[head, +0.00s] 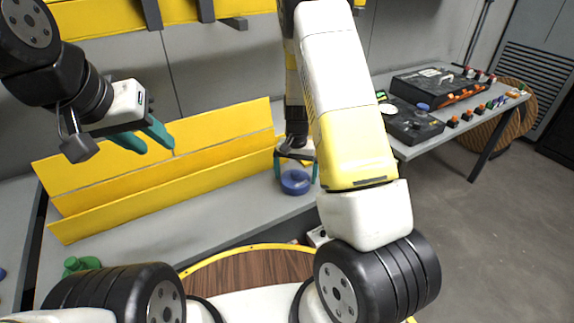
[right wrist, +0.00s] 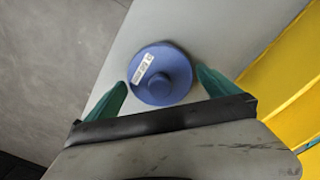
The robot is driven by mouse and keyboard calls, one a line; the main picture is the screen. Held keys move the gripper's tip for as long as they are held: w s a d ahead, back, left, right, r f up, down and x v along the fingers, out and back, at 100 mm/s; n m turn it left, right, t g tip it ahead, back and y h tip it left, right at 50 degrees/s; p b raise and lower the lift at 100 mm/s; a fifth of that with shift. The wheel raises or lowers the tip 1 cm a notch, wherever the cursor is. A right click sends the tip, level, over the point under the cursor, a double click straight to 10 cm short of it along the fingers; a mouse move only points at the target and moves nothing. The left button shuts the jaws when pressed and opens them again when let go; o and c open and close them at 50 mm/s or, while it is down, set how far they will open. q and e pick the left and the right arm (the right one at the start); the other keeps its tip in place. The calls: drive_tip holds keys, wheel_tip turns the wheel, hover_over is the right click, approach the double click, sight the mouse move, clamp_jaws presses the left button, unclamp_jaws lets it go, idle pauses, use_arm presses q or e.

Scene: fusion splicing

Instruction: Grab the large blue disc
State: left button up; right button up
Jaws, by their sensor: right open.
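The large blue disc (head: 295,182) lies on the grey bench in front of the yellow rack. In the right wrist view the disc (right wrist: 160,74) is round, with a raised knob and a white label. My right gripper (head: 296,178) is open, with its green fingers on either side of the disc. In the right wrist view its fingertips (right wrist: 158,88) flank the disc, with a small gap showing at the left; contact at the right is hard to tell. My left gripper (head: 145,138) is raised at the upper left, away from the disc, with two green fingers apart and nothing between them.
A yellow angled rack (head: 160,165) stands behind and left of the disc. A green object (head: 80,265) sits at the lower left. A bench at the right holds black devices (head: 435,88) and several small coloured parts. A round wooden top (head: 245,268) is in front.

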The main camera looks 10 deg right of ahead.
drive_tip(key=shift+c, duration=0.2)
drive_tip(key=c, duration=1.2)
drive_tip(key=shift+r, duration=0.1)
